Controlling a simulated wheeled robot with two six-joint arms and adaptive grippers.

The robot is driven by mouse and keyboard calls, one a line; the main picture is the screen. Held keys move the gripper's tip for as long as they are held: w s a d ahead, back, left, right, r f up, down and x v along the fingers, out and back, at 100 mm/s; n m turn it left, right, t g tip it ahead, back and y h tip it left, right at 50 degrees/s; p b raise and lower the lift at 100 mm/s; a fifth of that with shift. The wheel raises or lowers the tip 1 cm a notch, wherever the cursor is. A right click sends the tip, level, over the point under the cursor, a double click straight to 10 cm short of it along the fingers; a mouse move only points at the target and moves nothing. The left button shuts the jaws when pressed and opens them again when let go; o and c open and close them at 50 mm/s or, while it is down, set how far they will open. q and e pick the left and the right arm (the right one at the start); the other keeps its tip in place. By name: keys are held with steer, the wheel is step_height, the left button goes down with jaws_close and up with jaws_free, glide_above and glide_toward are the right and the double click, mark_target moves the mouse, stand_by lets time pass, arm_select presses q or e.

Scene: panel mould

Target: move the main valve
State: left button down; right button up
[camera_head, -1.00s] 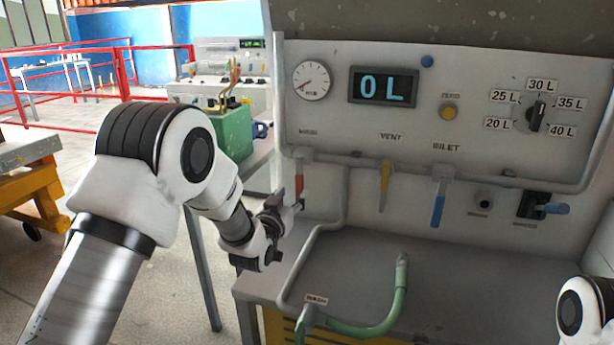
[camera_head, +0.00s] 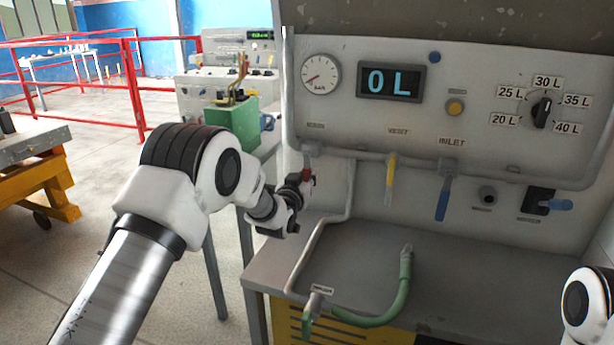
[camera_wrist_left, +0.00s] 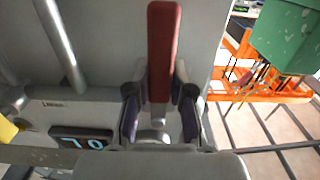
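The main valve has a red lever (camera_head: 308,175) below the gauge at the left of the panel. In the left wrist view the red lever (camera_wrist_left: 163,50) stands lengthwise between the two fingers of my left gripper (camera_wrist_left: 160,100). The fingers look open around the lever, with narrow gaps beside it; contact is unclear. In the head view my left gripper (camera_head: 297,198) is at the lever and hides its lower part. The panel display (camera_head: 391,83) reads 0 L. My right gripper is out of view.
A yellow vent lever (camera_head: 390,182) and a blue inlet lever (camera_head: 442,200) hang to the right. A pipe and a green hose (camera_head: 403,285) stand over the grey worktop (camera_head: 450,270). A green box (camera_head: 233,122) stands behind my left arm.

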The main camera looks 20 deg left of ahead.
arm_select(q)
steer(key=shift+d, duration=0.15)
steer(key=d+r+n+b, duration=0.1)
steer(key=d+r+n, duration=0.4)
steer(key=n, duration=1.3)
steer(key=shift+d+r+b, duration=0.25)
steer(key=shift+r+b, duration=0.1)
steer(key=shift+r, duration=0.1)
steer(key=shift+s, duration=0.1)
steer(key=c, duration=1)
jaws_free()
steer(key=shift+s, duration=0.1)
